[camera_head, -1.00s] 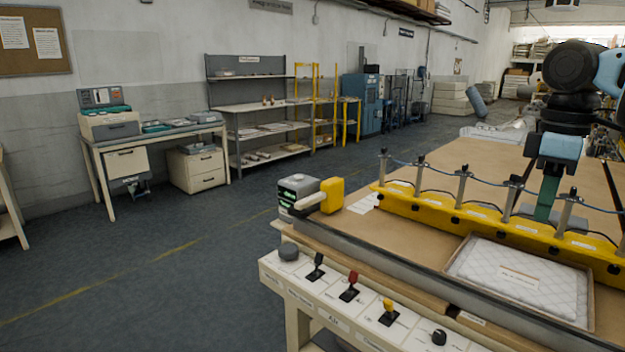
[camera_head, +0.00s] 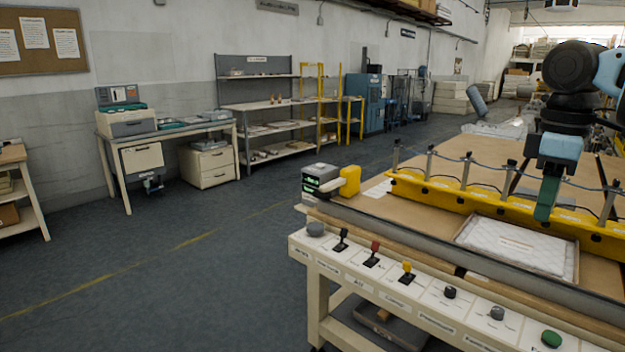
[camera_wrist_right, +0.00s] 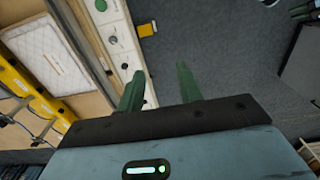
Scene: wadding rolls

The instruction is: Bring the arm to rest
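My right arm comes in at the upper right of the head view. Its gripper (camera_head: 547,205) points down above the worktable (camera_head: 420,205), near the yellow rail. In the right wrist view the two green fingers (camera_wrist_right: 160,88) stand apart with nothing between them, so it is open and empty. My left gripper is not in view.
A yellow rail (camera_head: 480,200) with metal posts and a blue cable crosses the table. A quilted white pad (camera_head: 515,245) lies in a tray near the front. A control panel (camera_head: 385,285) with levers and knobs runs along the table's front edge. The floor at left is clear.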

